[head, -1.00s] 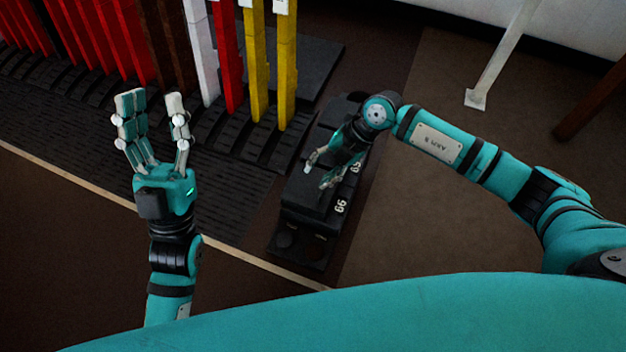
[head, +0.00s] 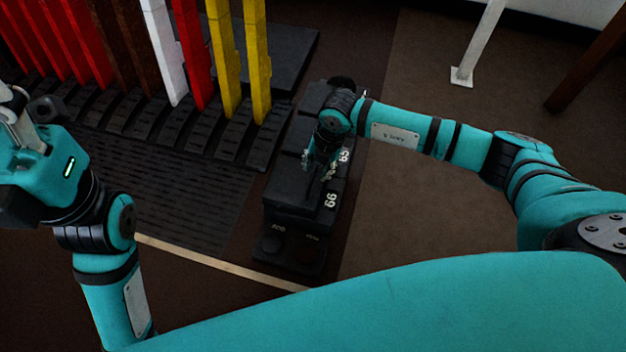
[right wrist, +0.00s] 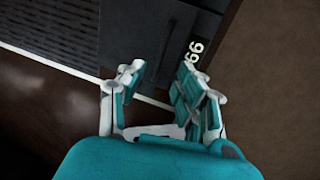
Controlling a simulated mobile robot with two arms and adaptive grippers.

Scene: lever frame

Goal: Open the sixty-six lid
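The sixty-six lid (head: 291,193) is the near dark lid on a long black box, with a white "66" on its right side. It looks shut. In the right wrist view the lid (right wrist: 150,38) and its number show beyond my fingers. My right gripper (head: 321,172) is over the box near the join of the 66 and 65 sections, fingers pointing down. Its fingers are apart with nothing between them in the right wrist view (right wrist: 164,76). I cannot tell whether they touch the lid. My left gripper (head: 18,118) is at the left edge, partly cut off, away from the box.
Behind the 66 lid is a section marked "65" (head: 344,156). A row of red, brown, white and yellow levers (head: 222,60) stands left of the box. A white post (head: 478,45) stands at the back right. The brown floor (head: 410,205) right of the box is clear.

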